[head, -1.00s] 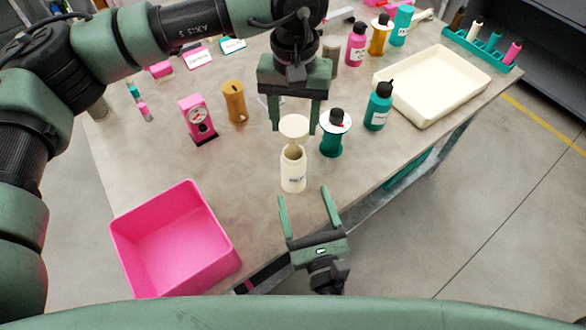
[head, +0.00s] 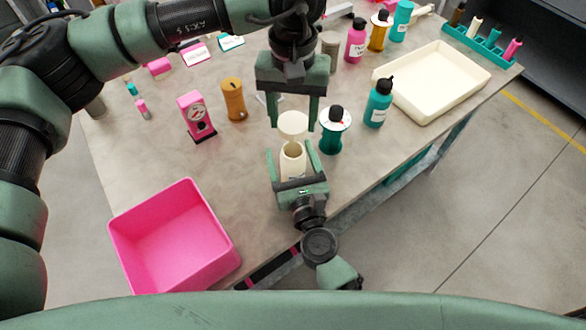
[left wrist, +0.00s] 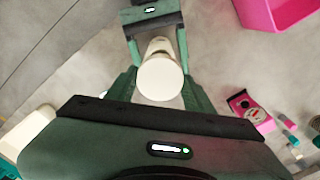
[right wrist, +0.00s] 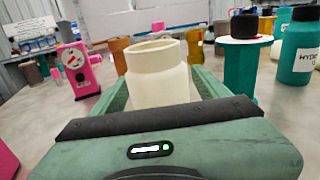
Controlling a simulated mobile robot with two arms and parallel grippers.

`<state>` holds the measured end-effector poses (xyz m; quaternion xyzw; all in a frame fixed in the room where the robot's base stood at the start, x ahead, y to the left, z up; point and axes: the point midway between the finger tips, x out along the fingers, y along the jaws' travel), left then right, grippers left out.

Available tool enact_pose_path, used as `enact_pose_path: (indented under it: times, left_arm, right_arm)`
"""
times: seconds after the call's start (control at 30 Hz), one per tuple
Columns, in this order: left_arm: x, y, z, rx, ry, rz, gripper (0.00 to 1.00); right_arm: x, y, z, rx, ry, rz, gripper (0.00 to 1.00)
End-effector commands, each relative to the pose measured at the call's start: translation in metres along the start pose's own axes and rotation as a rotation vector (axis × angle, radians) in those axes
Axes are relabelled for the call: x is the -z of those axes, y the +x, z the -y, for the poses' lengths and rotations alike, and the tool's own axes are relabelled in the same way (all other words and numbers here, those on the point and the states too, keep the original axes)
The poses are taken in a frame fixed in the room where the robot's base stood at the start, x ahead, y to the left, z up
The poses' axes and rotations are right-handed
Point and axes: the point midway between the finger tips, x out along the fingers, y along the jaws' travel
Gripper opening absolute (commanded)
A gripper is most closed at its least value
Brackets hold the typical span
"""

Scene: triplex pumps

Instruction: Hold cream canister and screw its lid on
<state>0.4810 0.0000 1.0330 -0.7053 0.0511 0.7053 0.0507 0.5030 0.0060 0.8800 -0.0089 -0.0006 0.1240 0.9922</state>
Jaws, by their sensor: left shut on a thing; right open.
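The cream canister (head: 292,165) stands upright on the table with its round mouth open. It fills the middle of the right wrist view (right wrist: 157,78). My right gripper (head: 289,149) is open, one finger on each side of the canister; I cannot tell whether either touches it. The cream lid (head: 293,125) is shut between the fingers of my left gripper (head: 293,129), which points down from above. In the left wrist view the lid (left wrist: 160,78) shows as a pale disc, hiding part of the canister behind it. The lid is apart from the canister.
Another teal bottle (head: 378,103) and a cream tray (head: 440,105) are farther right. A pink gauge box (head: 196,116) and an orange cylinder (head: 233,101) stand left. A pink bin (head: 125,265) is front left.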

Motion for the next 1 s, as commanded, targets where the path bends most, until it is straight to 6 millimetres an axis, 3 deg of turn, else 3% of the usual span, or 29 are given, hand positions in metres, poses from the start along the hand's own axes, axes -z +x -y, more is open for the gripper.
enact_pose_path:
  times: [0.27, 0.5, 0.53, 0.77, 1.0]
  left_arm:
    - [0.0, 0.0, 0.0, 0.0, 0.0, 0.0, 0.14]
    - [0.0, 0.0, 0.0, 0.0, 0.0, 0.0, 0.14]
    - [0.0, 0.0, 0.0, 0.0, 0.0, 0.0, 0.14]
    - [0.0, 0.005, 0.0, 0.001, 0.0, 0.001, 0.14]
    - [-0.001, 0.039, 0.0, 0.001, -0.001, 0.002, 0.14]
  right_arm:
    - [0.0, 0.001, 0.0, 0.0, 0.0, 0.0, 0.73]
    - [0.0, 0.001, 0.0, 0.0, 0.0, 0.0, 0.06]
    - [0.0, 0.001, 0.0, 0.0, 0.0, 0.0, 0.0]
    - [0.0, 0.001, 0.0, 0.0, -0.001, 0.0, 0.0]
    - [0.0, 0.001, 0.0, 0.0, -0.001, 0.001, 0.0]
